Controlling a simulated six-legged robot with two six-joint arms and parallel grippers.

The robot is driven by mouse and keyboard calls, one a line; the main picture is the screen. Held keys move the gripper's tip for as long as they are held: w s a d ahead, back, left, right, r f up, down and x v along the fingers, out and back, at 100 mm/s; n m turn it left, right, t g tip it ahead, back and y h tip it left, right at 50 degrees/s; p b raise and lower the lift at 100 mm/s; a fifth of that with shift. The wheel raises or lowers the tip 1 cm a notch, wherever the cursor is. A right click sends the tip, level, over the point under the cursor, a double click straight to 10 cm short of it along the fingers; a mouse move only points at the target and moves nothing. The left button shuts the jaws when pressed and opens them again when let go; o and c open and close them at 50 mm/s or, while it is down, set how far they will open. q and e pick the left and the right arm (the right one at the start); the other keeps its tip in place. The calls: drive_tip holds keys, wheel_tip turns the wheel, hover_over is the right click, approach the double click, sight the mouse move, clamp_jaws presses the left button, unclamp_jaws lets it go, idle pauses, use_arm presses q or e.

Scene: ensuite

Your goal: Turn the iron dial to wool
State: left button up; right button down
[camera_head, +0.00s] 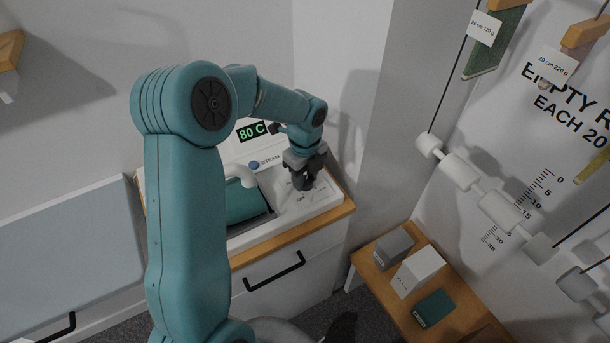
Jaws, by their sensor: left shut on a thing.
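A white panel with a green display (251,132) reading "80 C" and a blue spot marked "STEAM" (254,165) stands at the back of a wooden-edged counter. My left gripper (305,184) points down over the right part of the white unit (312,203), shut on the iron dial. The dial itself is hidden beneath the fingers. Faint labels, one reading "OFF", show around it; the wool mark cannot be made out. My right gripper is not in view.
A teal block with a white spout-like part (240,176) sits left of the gripper. Grey, white and teal boxes (417,270) stand on a wooden shelf at lower right. A wall and hanging rods with white weights (460,171) are at right.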

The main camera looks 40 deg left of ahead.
sight(305, 179)
use_arm(q)
drive_tip(key=shift+s+f, duration=0.1)
drive_tip(key=o, duration=1)
drive_tip(key=shift+o, duration=0.2)
wheel_tip(305, 179, up, 16)
drive_tip(key=shift+r+b, duration=0.25)
drive_tip(key=shift+b, duration=0.05)
